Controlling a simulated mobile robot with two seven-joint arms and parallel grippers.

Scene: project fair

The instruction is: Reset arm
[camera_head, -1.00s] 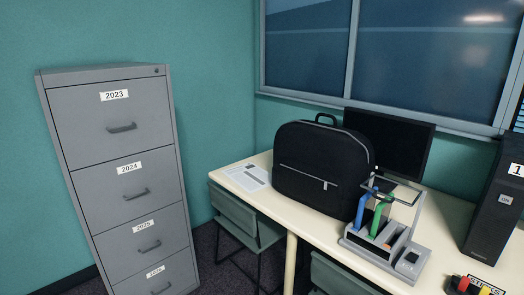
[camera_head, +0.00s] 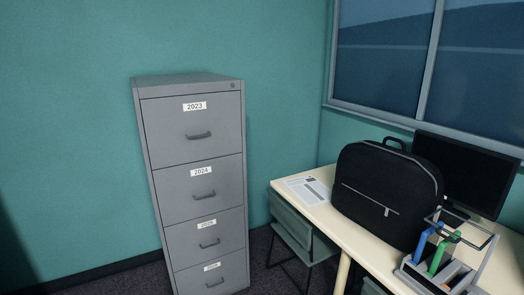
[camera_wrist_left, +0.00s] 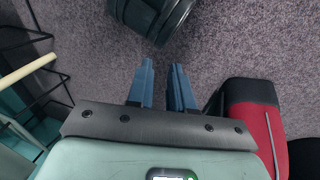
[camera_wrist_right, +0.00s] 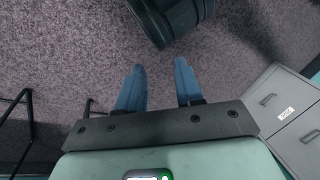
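My left gripper (camera_wrist_left: 161,88) shows in the left wrist view with its two blue fingers apart and nothing between them. The gap is fairly narrow. My right gripper (camera_wrist_right: 160,85) shows in the right wrist view with its blue fingers wider apart, also empty. Both hang over the speckled carpet (camera_wrist_right: 60,45). Neither arm shows in the head view.
A grey filing cabinet (camera_head: 195,150) with labelled drawers stands against the teal wall; its drawers look shut. To its right, a desk (camera_head: 330,222) holds a black bag (camera_head: 385,195), a paper sheet (camera_head: 309,190), a monitor (camera_head: 468,170) and a grey tool holder (camera_head: 420,277).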

